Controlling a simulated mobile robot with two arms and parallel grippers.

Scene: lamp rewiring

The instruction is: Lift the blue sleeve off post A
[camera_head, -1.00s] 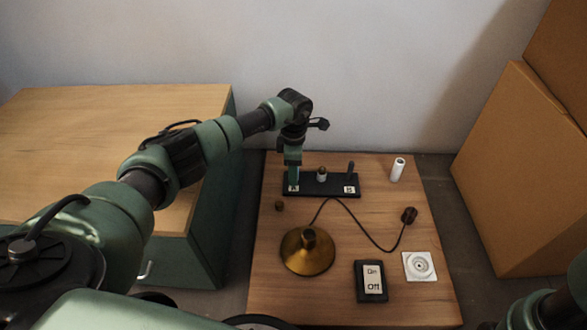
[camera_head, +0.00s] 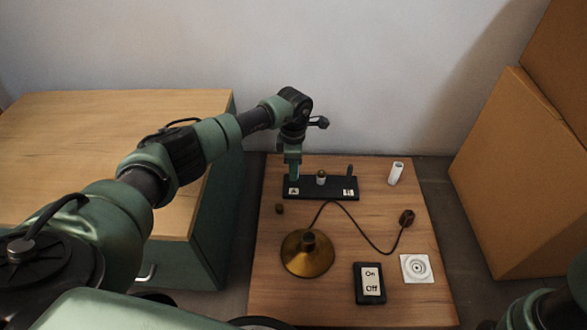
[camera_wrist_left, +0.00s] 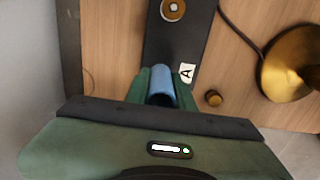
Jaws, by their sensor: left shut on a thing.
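The black post board (camera_head: 320,187) lies at the far side of the wooden table, with the label A (camera_head: 294,191) at its left end. My left gripper (camera_head: 293,160) points down over that end and is shut on the blue sleeve (camera_head: 295,172). The blue sleeve (camera_wrist_left: 161,84) also shows between the green fingers of the gripper (camera_wrist_left: 158,88) in the left wrist view, beside the label. Post A is hidden behind the sleeve and fingers. I cannot tell whether the sleeve's lower end is clear of it. My right gripper is out of view.
A post with a pale sleeve (camera_head: 321,178) stands mid-board, and a dark post (camera_head: 349,170) at its right end. A small brown knob (camera_head: 279,208) is nearby.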

